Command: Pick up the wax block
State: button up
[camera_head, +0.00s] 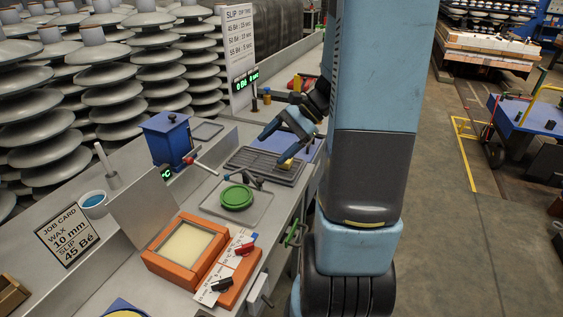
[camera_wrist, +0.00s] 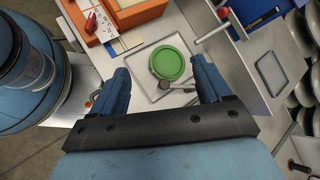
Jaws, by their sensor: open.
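A small yellowish block (camera_head: 286,165), which looks like the wax block, is on the dark slatted rack (camera_head: 262,168) on the bench. My gripper (camera_head: 272,149) is close above it in the head view, with one finger partly beside or over the block. I cannot tell whether they touch. In the wrist view my gripper (camera_wrist: 160,68) has its fingers wide apart with nothing held. The block does not show clearly there. A green round disc (camera_head: 237,196) lies on a grey tray (camera_head: 216,207); the disc also shows beyond the fingers in the wrist view (camera_wrist: 168,64).
An orange frame (camera_head: 160,263) with a cream filling stands at the bench front. Insulator stacks (camera_head: 95,75) line the back. A small spoon-like tool (camera_wrist: 166,88) lies near the disc.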

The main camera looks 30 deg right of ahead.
jog(key=w+d+f+m+t+y, duration=0.2)
jog(key=w+d+f+m+t, duration=0.25)
jog(key=d+f+m, duration=0.35)
jog(key=m+t+h, duration=0.2)
jog(key=m+t, duration=0.5)
send_near(291, 160)
jog(key=shift+g, duration=0.25)
jog(key=x, duration=0.7)
jog(key=shift+w+d+f, duration=0.1)
jog(key=shift+d+f, duration=0.1)
jog(key=shift+d, duration=0.05)
jog(key=x, duration=0.4)
jog(key=shift+a+r, duration=0.3)
jog(key=shift+a, duration=0.05)
jog(key=shift+w+a+f, duration=0.1)
jog(key=shift+w+a, duration=0.15)
jog(key=shift+w, duration=0.2)
jog(key=shift+c, duration=0.3)
jog(key=c, duration=1)
